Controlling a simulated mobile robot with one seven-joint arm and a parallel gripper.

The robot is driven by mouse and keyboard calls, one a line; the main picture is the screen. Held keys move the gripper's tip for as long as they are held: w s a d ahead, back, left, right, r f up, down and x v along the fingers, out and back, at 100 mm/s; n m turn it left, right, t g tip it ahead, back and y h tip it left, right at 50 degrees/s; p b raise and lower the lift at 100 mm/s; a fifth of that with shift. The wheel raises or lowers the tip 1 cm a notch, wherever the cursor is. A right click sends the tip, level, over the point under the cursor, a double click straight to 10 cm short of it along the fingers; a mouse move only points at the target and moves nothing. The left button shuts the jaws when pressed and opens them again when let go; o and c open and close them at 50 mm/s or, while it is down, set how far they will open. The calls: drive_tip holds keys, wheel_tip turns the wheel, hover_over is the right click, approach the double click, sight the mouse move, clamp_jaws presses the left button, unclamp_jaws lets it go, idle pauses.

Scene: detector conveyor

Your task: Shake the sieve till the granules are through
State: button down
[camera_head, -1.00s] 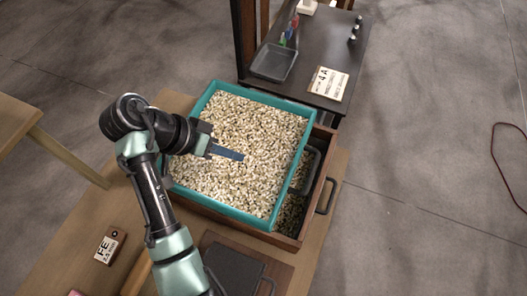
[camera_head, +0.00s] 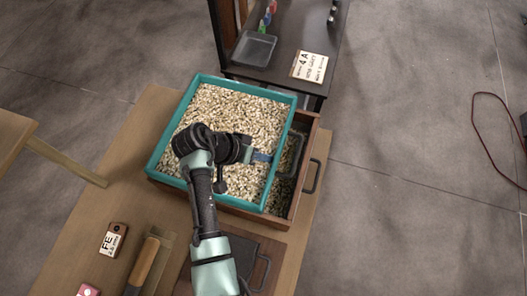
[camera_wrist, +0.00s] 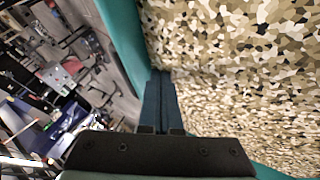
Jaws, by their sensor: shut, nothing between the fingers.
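The sieve (camera_head: 181,112) is a square teal-rimmed tray heaped with beige, brown and dark granules (camera_head: 235,105). It sits over a wooden box (camera_head: 306,150), offset to the left, with a dark handle (camera_head: 285,163) on its right side. More granules (camera_head: 279,194) lie in the box's uncovered right strip. My gripper (camera_head: 262,157) is shut and empty over the sieve's right part, close to the right rim. In the wrist view its blue fingers (camera_wrist: 158,98) lie together beside the teal rim (camera_wrist: 122,40), above the granules; contact cannot be told. My arm hides part of the sieve.
A dark side table (camera_head: 285,80) behind holds a grey tray (camera_head: 253,49), a label card (camera_head: 310,66) and small coloured items. A wooden-handled tool (camera_head: 143,265), an FE tag (camera_head: 112,240) and a dark plate (camera_head: 240,262) lie on the front bench. Floor at right is mostly clear.

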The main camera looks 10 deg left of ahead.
drive_tip(key=d, duration=0.2)
drive_tip(key=d+p, duration=0.1)
drive_tip(key=d, duration=0.2)
drive_tip(key=shift+s+d, duration=0.2)
drive_tip(key=shift+d, duration=0.15)
drive_tip(key=shift+a, duration=0.15)
